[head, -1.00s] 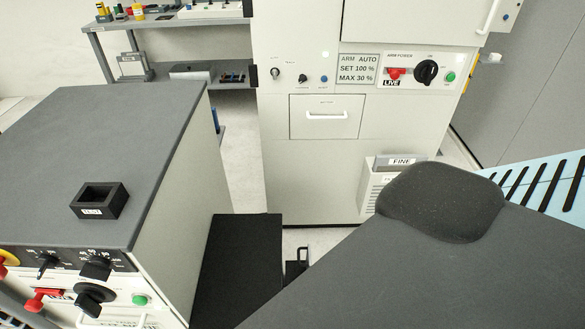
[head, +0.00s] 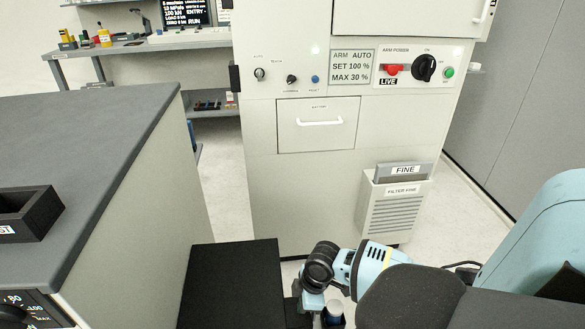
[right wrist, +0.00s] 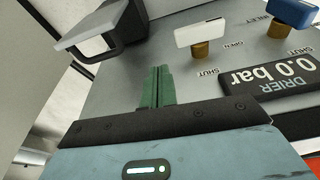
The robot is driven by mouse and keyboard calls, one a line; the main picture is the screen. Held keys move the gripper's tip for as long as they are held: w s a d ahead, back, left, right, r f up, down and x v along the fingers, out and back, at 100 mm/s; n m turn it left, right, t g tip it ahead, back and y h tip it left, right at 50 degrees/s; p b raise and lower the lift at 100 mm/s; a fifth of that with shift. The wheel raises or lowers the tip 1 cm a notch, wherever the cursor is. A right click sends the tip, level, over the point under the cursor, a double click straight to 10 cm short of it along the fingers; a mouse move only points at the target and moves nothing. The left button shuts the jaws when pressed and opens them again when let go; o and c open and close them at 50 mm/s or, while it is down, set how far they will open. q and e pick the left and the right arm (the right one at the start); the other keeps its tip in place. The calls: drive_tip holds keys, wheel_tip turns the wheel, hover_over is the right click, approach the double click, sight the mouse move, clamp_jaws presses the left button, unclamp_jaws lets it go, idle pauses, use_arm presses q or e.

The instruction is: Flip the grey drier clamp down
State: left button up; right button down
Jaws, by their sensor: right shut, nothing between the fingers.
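In the right wrist view a dark grey bracket-like part with a lighter grey squared loop (right wrist: 92,28), which looks like the drier clamp, stands out from a grey panel at the upper left. Its far end runs out of the frame, so I cannot tell its full pose. The drier display (right wrist: 268,88) reads 0.0 bar. My right gripper (right wrist: 158,72) has its green fingers together and empty, below and right of the loop, apart from it in the picture. In the head view my right arm reaches low at centre right; the fingertips and clamp cannot be made out. My left gripper is not in view.
A white-handled valve (right wrist: 200,33) and a blue-handled valve (right wrist: 292,12) stand near the fingers. In the head view a white cabinet (head: 300,190) is ahead, with a FINE filter box (head: 392,205). A grey-topped bench (head: 90,130) stands left, beside a black block (head: 232,285).

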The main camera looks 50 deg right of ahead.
drive_tip(key=w+d+r+b, duration=0.2)
drive_tip(key=w+d+r, duration=0.2)
drive_tip(key=w+d, duration=0.1)
drive_tip(key=shift+w+d+r+n, duration=0.15)
drive_tip(key=shift+w+d+n, duration=0.15)
drive_tip(key=shift+d, duration=0.2)
drive_tip(key=b+x, duration=0.2)
drive_tip(key=x, duration=0.8)
drive_tip(key=shift+s+b, duration=0.3)
drive_tip(key=shift+b, duration=0.05)
drive_tip(key=shift+s+d, duration=0.1)
drive_tip(key=shift+d, duration=0.15)
drive_tip(key=shift+s+d+r, duration=0.1)
drive_tip(key=shift+s+d, duration=0.1)
drive_tip(key=shift+d, duration=0.05)
